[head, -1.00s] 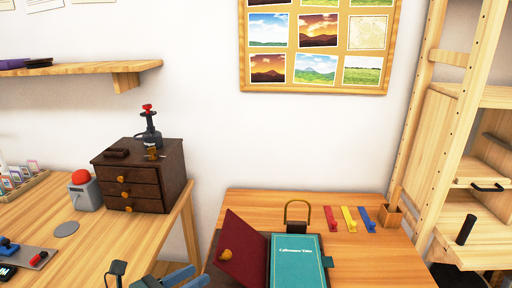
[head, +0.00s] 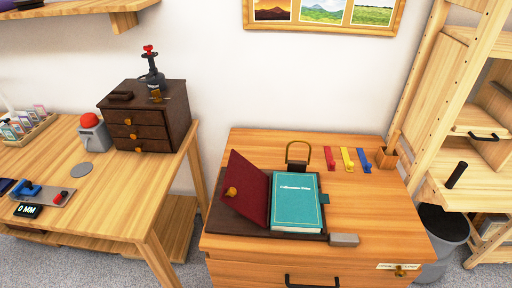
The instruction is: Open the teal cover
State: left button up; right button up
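The teal cover (head: 297,203) belongs to a thick book with a title printed in white near its top. It lies flat and closed on a dark brown base (head: 226,222) on the right-hand wooden cabinet. A small dark teal tab (head: 325,198) sticks out at the book's right edge. A dark red cover (head: 252,192) with an orange knob (head: 231,191) stands tilted open on the left of the book. Neither of my grippers shows in the head view now.
A padlock-like piece with a brass loop (head: 298,155) stands behind the book. Red, yellow and blue pieces (head: 347,158) lie behind to the right. A grey block (head: 344,240) sits at front right. The cabinet top (head: 385,215) is clear at right.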

aim_at(297, 200)
jog(key=l+u, duration=0.2)
jog(key=l, duration=0.6)
jog(key=l+u, duration=0.25)
jog(key=l, duration=0.6)
jog(key=l+u, duration=0.2)
jog(key=u, duration=0.95)
